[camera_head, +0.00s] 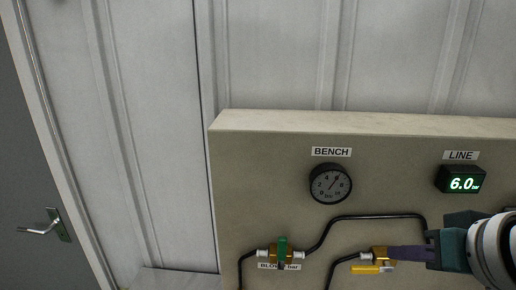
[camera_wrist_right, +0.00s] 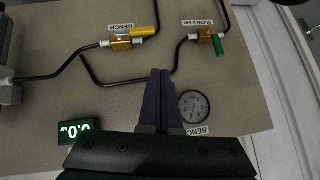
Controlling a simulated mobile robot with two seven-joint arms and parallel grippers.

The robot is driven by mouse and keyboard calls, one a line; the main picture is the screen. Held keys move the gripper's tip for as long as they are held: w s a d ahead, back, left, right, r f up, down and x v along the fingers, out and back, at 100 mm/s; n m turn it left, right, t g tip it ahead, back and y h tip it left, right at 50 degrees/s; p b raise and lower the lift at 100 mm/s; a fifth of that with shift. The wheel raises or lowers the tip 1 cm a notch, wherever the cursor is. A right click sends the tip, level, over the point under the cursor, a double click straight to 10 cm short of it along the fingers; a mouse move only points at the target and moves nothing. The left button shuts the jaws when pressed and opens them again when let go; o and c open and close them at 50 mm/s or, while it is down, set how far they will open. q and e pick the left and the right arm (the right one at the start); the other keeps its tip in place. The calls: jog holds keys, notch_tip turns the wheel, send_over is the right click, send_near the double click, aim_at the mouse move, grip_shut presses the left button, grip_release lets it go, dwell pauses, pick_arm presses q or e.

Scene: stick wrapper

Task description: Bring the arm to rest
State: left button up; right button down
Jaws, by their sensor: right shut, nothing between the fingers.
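My right gripper (camera_head: 390,253) comes in from the right in the head view, its purple fingers shut and empty. In that view its tips overlap the brass valve with the yellow handle (camera_head: 366,270); I cannot tell from this view if they touch. In the right wrist view the closed fingertips (camera_wrist_right: 160,72) lie below the yellow-handled valve (camera_wrist_right: 121,41), apart from it in the picture, and beside the round gauge (camera_wrist_right: 194,107). My left gripper is not in view.
A grey door with a lever handle (camera_head: 45,226) stands at the left. White wall panelling is behind.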

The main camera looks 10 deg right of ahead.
jog(key=s+a+f+n+g, duration=0.1)
jog(key=s+a+n+g, duration=0.2)
jog(key=s, duration=0.7)
jog(key=s+a+n+g, duration=0.2)
jog(key=s+a, duration=0.2)
jog(key=s, duration=0.5)
notch_tip(320, 180, up, 12)
jog(key=p, duration=1.2)
jog(key=shift+d+r+p, duration=0.15)
jog(key=shift+r+p, duration=0.1)
jog(key=shift+p, duration=0.1)
